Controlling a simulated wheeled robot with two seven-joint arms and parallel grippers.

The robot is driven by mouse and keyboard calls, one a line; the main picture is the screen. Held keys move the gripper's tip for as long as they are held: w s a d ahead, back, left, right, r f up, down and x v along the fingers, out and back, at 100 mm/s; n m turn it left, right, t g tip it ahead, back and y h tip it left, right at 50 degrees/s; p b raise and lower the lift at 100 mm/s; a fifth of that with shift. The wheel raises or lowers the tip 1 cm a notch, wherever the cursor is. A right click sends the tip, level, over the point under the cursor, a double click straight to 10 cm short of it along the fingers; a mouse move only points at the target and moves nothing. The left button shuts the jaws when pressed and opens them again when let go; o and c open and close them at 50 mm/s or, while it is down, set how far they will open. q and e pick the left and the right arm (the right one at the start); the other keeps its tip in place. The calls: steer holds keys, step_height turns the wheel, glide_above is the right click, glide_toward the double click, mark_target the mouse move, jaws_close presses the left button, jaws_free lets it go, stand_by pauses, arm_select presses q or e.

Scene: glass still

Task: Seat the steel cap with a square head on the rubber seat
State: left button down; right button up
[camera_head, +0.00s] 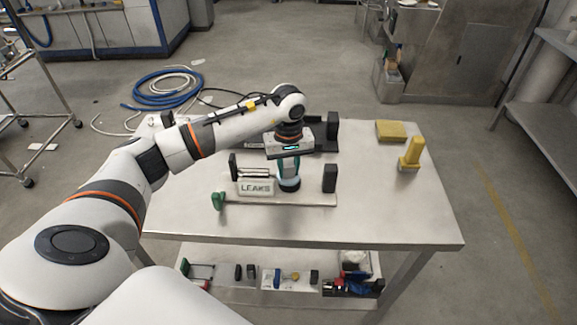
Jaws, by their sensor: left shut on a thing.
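My left gripper (289,158) points down over the middle of the table. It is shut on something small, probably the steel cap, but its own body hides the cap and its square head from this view. Just below it stands a short teal and pale round vessel (288,184), upright on the table. I cannot tell whether the held thing touches the vessel. The rubber seat cannot be made out. My right gripper is not in view.
A green piece (218,200) lies at front left. A yellow sponge (391,131) and yellow object (410,155) are at right. The table's front right (400,215) is clear.

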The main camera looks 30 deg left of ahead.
arm_select(q)
steer(key=shift+f+b, duration=0.35)
steer(key=shift+f, duration=0.05)
steer(key=c, duration=1)
jaws_free()
steer(key=shift+c, duration=1.3)
step_height(320, 180, up, 12)
steer(key=shift+b, duration=1.1)
